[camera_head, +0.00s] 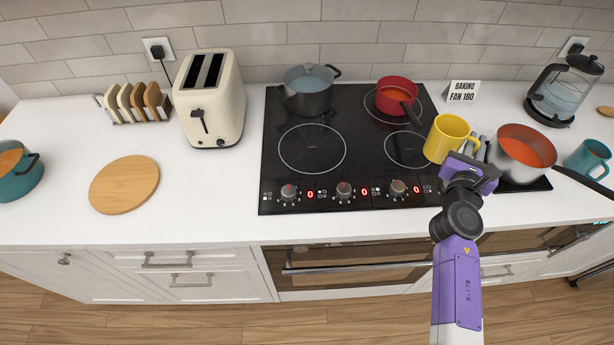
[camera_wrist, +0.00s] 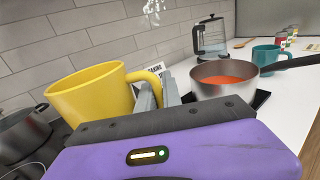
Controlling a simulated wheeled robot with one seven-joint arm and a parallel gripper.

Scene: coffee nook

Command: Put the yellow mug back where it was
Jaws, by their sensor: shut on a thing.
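The yellow mug (camera_head: 447,137) is upright at the right edge of the black stovetop, over the front right burner area. In the head view I cannot tell whether it touches the surface. My gripper (camera_head: 476,153) is shut on the mug's handle, on the mug's right side. The wrist view shows the yellow mug (camera_wrist: 92,100) at the left, with the grey fingers (camera_wrist: 158,93) at its handle. The mug's lower part is hidden there behind the purple gripper body.
A steel pan with red-orange contents (camera_head: 525,150) stands close right of my gripper. A teal mug (camera_head: 589,158) is farther right. A red pot (camera_head: 396,97) and grey pot (camera_head: 308,92) sit on the stovetop's (camera_head: 330,185) back. The counter around the round wooden board (camera_head: 124,185) is clear.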

